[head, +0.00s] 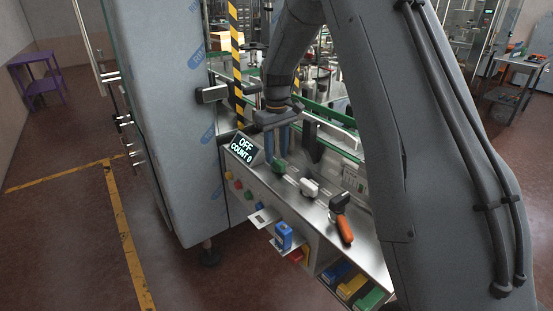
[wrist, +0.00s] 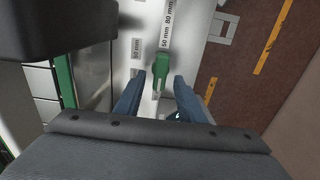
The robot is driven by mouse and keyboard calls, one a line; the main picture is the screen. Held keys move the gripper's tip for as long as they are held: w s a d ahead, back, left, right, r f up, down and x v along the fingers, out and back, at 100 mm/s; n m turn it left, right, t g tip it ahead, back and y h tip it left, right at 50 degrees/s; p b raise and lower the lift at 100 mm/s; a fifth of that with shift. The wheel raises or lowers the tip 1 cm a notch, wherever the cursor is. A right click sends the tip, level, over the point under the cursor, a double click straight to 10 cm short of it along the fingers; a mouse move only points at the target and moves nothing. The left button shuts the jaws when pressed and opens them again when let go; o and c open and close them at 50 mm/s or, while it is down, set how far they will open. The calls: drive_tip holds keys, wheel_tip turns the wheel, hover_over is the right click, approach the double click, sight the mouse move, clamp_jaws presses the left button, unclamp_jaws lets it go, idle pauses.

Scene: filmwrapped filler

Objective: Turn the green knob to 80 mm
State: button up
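The green knob (head: 279,167) stands on the sloping metal panel (head: 322,212), right of the display. In the wrist view the green knob (wrist: 160,70) is upper centre, with the printed labels "50 mm" and "80 mm" (wrist: 168,18) in line beyond it. My gripper (head: 277,152) points down at the knob in the head view. In the wrist view my gripper (wrist: 159,90) is open, its two blue fingers apart on either side of the knob's near end, with gaps visible. I cannot tell whether the fingertips reach down beside it. The knob's exact setting is unclear.
A display (head: 243,149) reads "OFF COUNT 0". A white knob (head: 310,188) and an orange-handled black lever (head: 342,220) stand right of the green knob. A grey cabinet (head: 170,120) rises close on the left. Coloured blocks sit below the panel, including a blue one (head: 283,236).

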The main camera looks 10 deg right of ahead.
sight(277, 160)
drive_tip(key=shift+r+b, duration=0.7)
drive_tip(key=shift+r, duration=2.05)
